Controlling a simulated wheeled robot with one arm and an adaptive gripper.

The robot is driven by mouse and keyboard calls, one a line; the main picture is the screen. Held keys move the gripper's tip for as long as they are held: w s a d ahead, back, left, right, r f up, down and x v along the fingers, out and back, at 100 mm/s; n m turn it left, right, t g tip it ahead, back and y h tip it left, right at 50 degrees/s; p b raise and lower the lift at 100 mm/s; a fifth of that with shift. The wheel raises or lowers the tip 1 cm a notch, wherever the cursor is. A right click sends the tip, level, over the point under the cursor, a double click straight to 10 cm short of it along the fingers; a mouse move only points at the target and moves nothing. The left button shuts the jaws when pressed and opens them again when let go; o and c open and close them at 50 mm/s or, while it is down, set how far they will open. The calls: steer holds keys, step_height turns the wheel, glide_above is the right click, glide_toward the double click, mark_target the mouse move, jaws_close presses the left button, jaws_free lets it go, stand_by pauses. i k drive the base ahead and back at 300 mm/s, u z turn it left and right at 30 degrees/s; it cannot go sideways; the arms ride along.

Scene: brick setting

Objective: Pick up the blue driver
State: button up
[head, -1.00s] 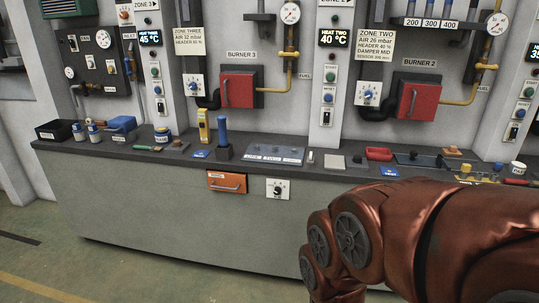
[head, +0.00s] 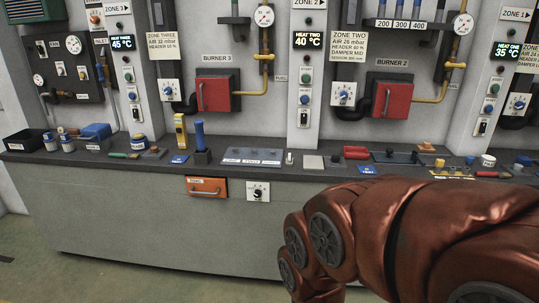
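A blue upright handle (head: 200,134), which looks like the blue driver, stands in a small dark block (head: 202,157) on the counter, left of the middle in the head view. Its lower end is hidden in the block. My copper-coloured arm fills the lower right of the view, well to the right of the handle and nearer to the camera. My gripper is not in view.
The grey counter (head: 130,205) runs across the view. A yellow device (head: 180,130) stands just left of the handle; a labelled grey panel (head: 251,157) lies to the right. An orange drawer (head: 207,187) is below. Red burner boxes (head: 214,92) hang on the wall behind.

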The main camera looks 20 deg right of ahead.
mark_target(198, 125)
steer(key=u, duration=0.3)
steer(key=i, duration=0.4)
steer(key=u, duration=0.8)
steer(key=i, duration=2.4)
steer(key=z, duration=0.95)
